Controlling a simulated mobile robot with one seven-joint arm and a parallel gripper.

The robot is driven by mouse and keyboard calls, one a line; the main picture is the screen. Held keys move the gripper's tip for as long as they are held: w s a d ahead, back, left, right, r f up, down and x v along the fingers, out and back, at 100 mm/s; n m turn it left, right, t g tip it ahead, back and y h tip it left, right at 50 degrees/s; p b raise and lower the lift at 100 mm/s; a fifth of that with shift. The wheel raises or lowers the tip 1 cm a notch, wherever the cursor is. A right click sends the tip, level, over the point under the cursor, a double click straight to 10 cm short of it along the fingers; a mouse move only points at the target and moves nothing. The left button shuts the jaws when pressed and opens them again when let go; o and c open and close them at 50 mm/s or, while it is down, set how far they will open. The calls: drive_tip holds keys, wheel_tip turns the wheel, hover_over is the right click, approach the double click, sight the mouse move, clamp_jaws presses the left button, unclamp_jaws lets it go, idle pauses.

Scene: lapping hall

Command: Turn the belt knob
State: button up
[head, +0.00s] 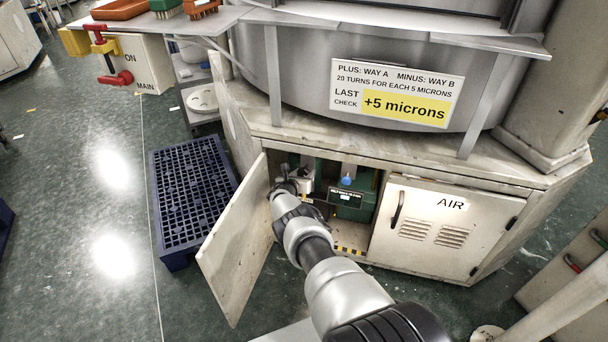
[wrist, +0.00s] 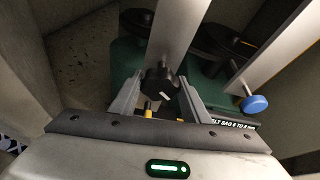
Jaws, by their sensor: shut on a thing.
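In the head view my gripper (head: 289,184) reaches into the open left cabinet bay below the machine. The knob cannot be made out there.
The cabinet door (head: 238,238) stands open left of my arm. A blue knob (head: 347,181) is to the right, also in the wrist view (wrist: 254,104), near a belt-sag label (wrist: 232,124). The AIR door (head: 440,235) is closed. A blue pallet (head: 190,190) lies left.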

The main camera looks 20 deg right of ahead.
drive_tip(key=o, duration=1)
drive_tip(key=shift+o, duration=0.2)
drive_tip(key=shift+r, duration=0.1)
drive_tip(key=shift+s+a+r+p, duration=0.15)
drive_tip(key=shift+p, duration=0.35)
drive_tip(key=p+v, duration=1.5)
drive_tip(key=v, duration=0.1)
drive_tip(key=shift+s+a, duration=0.2)
drive_tip(key=shift+s, duration=0.1)
drive_tip(key=shift+r, duration=0.15)
